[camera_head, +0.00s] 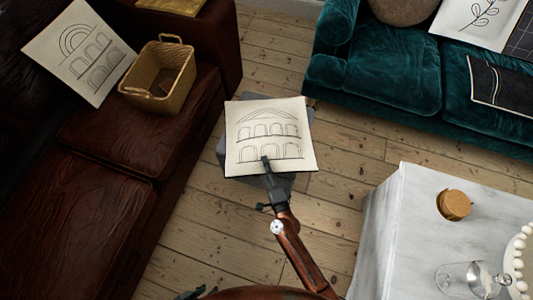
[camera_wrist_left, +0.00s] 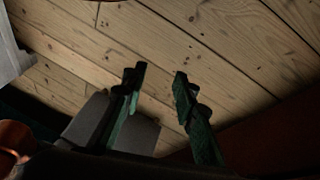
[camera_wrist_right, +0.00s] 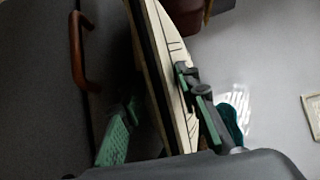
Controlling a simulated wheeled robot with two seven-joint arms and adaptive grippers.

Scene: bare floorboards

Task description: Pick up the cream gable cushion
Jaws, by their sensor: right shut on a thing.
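The cream gable cushion (camera_head: 262,133), a square with a line-drawn gable over two rows of arches, shows in the middle of the head view. My right gripper (camera_head: 266,165) is shut on its near edge. In the right wrist view the cushion (camera_wrist_right: 168,60) is seen edge-on between the fingers of the right gripper (camera_wrist_right: 157,85). The cushion covers much of a grey block-like thing (camera_head: 222,152); I cannot tell whether they touch. My left gripper (camera_wrist_left: 158,75) is open and empty in the left wrist view, with floorboards beyond it.
A brown leather sofa (camera_head: 105,205) on the left holds a wicker basket (camera_head: 178,92) and another cream cushion with arches (camera_head: 80,50). A teal sofa (camera_head: 385,65) stands at upper right. A white table (camera_head: 400,225) at lower right bears coasters (camera_head: 453,204) and a glass (camera_head: 470,280).

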